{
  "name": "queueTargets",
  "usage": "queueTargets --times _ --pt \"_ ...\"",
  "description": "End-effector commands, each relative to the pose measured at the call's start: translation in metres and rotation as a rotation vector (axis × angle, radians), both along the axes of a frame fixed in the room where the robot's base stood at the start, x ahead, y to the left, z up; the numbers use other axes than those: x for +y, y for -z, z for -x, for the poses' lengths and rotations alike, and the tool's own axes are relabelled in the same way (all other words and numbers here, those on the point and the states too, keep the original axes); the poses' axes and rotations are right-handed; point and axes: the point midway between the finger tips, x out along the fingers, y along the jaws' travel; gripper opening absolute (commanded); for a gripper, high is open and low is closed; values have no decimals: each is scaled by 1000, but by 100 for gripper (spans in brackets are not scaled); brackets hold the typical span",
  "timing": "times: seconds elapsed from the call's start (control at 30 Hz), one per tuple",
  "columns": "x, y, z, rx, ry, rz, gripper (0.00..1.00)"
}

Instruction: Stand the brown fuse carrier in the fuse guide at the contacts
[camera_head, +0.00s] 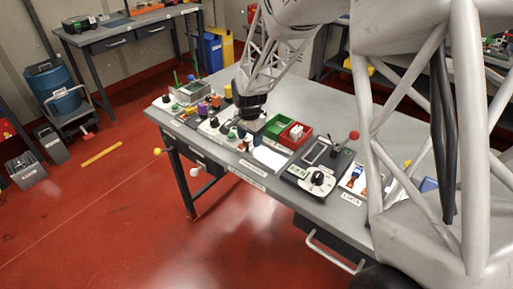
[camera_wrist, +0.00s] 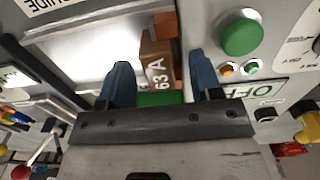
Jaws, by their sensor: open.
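The brown fuse carrier (camera_wrist: 158,65), marked "63 A", shows in the wrist view between my gripper's two blue fingers. My gripper (camera_wrist: 160,78) is open, with one finger on each side of the carrier and gaps visible beside it. A green part (camera_wrist: 160,98) shows at the carrier's near end, partly hidden by the gripper body. A smaller orange-brown piece (camera_wrist: 165,24) shows at its far end. A pale panel (camera_wrist: 85,50) lies left of the carrier, beside an upside-down label ending in "GUIDE". I cannot tell whether the carrier touches the contacts. In the head view my gripper (camera_head: 247,122) hides this spot.
A large green button (camera_wrist: 241,37) is close to the right finger, with small orange and green lamps below it. In the head view a green bin (camera_head: 277,126) and a red bin (camera_head: 295,135) stand right of the gripper, then a black dial device (camera_head: 319,165).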

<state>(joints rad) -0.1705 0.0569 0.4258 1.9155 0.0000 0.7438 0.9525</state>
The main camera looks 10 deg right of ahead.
Motion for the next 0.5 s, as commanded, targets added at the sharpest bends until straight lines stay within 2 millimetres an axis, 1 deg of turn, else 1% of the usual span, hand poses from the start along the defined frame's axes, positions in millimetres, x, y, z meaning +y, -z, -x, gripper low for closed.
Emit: queueTargets --times 0.17,0.27,0.5 --pt "0 -9 0 -2 0 -1 59" --pt "0 -18 0 -2 0 -1 59" --pt "0 -48 0 -3 0 0 59"
